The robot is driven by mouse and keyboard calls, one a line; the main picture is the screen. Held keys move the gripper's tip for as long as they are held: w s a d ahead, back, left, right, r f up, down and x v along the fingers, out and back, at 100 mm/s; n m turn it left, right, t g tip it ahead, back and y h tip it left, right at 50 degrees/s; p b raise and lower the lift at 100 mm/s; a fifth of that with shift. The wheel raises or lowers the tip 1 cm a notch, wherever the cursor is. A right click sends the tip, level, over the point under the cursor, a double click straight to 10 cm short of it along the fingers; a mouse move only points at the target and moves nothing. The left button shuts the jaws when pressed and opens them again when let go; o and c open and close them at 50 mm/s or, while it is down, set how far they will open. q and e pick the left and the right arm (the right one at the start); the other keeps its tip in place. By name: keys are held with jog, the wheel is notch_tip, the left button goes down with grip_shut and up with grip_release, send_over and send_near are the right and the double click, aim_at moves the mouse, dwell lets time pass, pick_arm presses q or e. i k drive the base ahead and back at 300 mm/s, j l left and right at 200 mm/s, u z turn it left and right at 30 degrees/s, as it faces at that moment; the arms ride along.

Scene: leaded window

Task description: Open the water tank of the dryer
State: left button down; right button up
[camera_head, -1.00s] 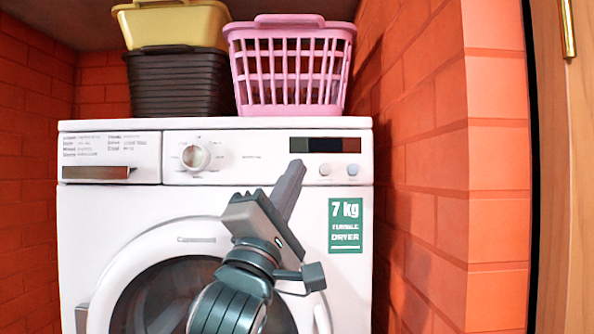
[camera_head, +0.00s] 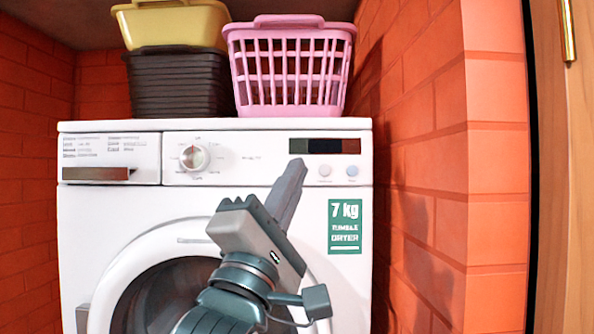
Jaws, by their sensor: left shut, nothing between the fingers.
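The white dryer (camera_head: 120,220) stands in a brick alcove, its front facing me. Its water tank drawer (camera_head: 109,158) is at the top left of the front panel, with a brownish metallic handle strip (camera_head: 96,174) along its lower edge. The drawer front looks flush with the panel. My right gripper is not in view.
A round dial (camera_head: 194,158), a dark display (camera_head: 324,146) and two buttons sit on the control panel. A pink basket (camera_head: 290,109), a dark basket (camera_head: 178,98) and a yellow one (camera_head: 172,40) stand on top. A brick wall (camera_head: 420,200) is close on the right.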

aim_at(128, 158)
jog(key=j, duration=0.9)
jog(key=i+j, duration=0.15)
jog(key=j, duration=0.75)
